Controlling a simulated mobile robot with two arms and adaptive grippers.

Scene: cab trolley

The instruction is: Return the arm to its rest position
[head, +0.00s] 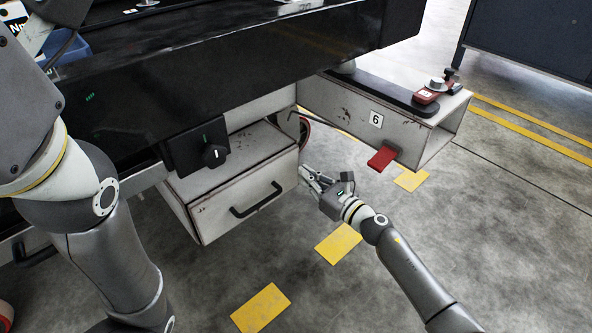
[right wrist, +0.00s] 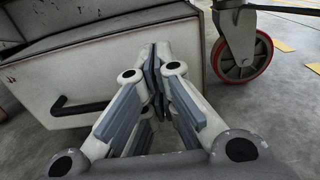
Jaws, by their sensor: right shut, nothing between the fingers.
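My right gripper (head: 312,180) is shut and empty beside the right side of a light grey drawer (head: 243,212) under the black bench. In the right wrist view its fingers (right wrist: 157,62) meet, with the drawer front (right wrist: 95,80) behind them. The drawer stands out from its housing and has a black bar handle (head: 256,200). I cannot tell whether the fingertips touch the drawer. My left arm (head: 90,210) fills the left of the head view; its gripper does not show.
A rotary switch (head: 212,155) sits above the drawer. A grey beam marked 6 (head: 376,118) with a red tab (head: 381,159) juts out at right. A red-rimmed caster (right wrist: 242,58) stands right of the drawer. Open floor with yellow marks (head: 262,307) lies in front.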

